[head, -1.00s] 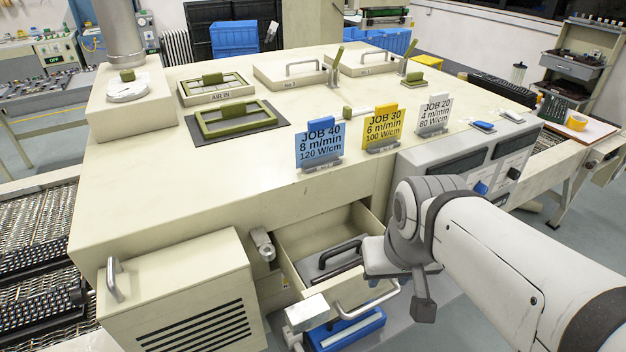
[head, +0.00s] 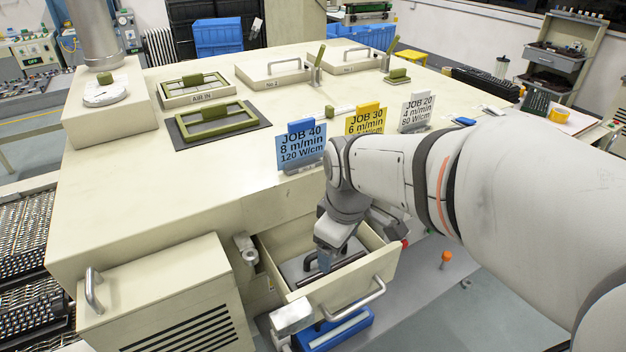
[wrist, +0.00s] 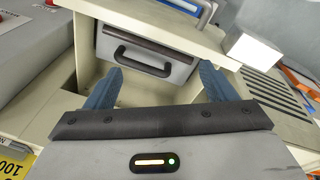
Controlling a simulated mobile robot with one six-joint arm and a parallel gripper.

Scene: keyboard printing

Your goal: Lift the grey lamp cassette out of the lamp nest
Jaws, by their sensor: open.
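The grey lamp cassette (head: 291,269) with its black handle lies inside the open cream drawer-like nest (head: 378,267). The wrist view shows the cassette's grey face (wrist: 173,74) and its black handle (wrist: 140,66) ahead of the fingers. My gripper (head: 325,264) is over the nest, close to the handle in the head view. In the wrist view my gripper (wrist: 160,72) is open, with its two blue fingers spread wide and nothing between them. The gap between fingertips and handle is hard to judge. My wrist hides part of the cassette in the head view.
The nest's front has a metal bar handle (head: 352,305). A blue tray (head: 340,330) sits below it. A vented cream box (head: 160,300) stands to the left. The job cards (head: 301,147) stand on the machine top behind my arm.

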